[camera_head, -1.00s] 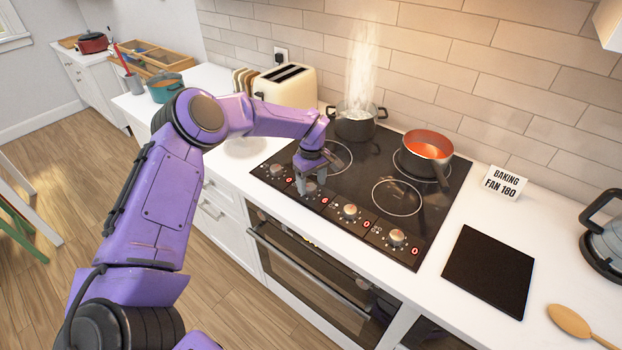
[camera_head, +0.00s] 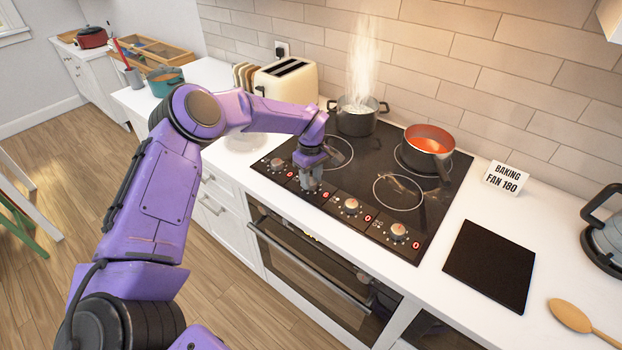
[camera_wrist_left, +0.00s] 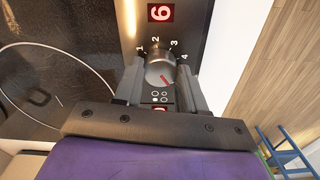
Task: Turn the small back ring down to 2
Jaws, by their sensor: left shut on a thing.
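The black hob (camera_head: 380,165) has a row of knobs along its front edge. My left gripper (camera_head: 311,188) points down over the second knob from the left. In the left wrist view its two fingers (camera_wrist_left: 161,85) are closed on the sides of this silver knob (camera_wrist_left: 158,68). The knob's red mark points to the lower right, past the printed 4. The red display (camera_wrist_left: 160,12) beyond the knob reads 6; it also shows in the head view (camera_head: 326,195). The other displays read 0. My right gripper is not in view.
A steaming dark pot (camera_head: 356,120) stands at the hob's back left and a pan with red contents (camera_head: 428,147) at the back right. A toaster (camera_head: 286,82) is left of the hob. A sign (camera_head: 506,179) and a black mat (camera_head: 490,266) lie to the right.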

